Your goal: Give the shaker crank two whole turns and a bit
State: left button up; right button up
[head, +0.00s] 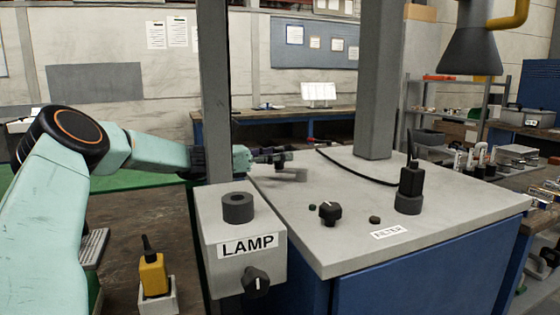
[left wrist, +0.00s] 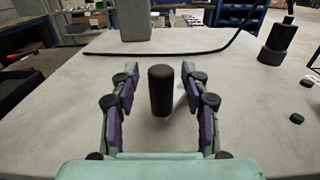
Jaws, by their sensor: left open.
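The shaker crank's black upright handle (left wrist: 160,92) stands in the middle of the left wrist view. A pale bar, which looks like the crank arm, shows partly behind it; the rest is hidden. My left gripper (left wrist: 160,74) is open, with one finger on each side of the handle and a visible gap at both sides. In the head view my left gripper (head: 278,158) reaches past the grey post over the far left part of the bench top (head: 330,240). The handle is hard to make out there. My right gripper is not in view.
A LAMP box (head: 236,240) with a knob stands in front of my left forearm, by a grey post (head: 215,90). A second post (head: 378,80), a black cable (head: 355,170), a knob (head: 330,212) and a black FILTER piece (head: 410,188) stand on the bench top.

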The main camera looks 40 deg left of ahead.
pick_arm(q)
jog(key=shift+d+r, duration=0.1)
jog(key=shift+r, duration=0.15)
jog(key=shift+w+f, duration=0.15)
jog(key=shift+w, duration=0.05)
jog(key=shift+c, duration=0.9)
jog(key=shift+s, duration=0.2)
jog(key=c, duration=0.4)
grip_shut()
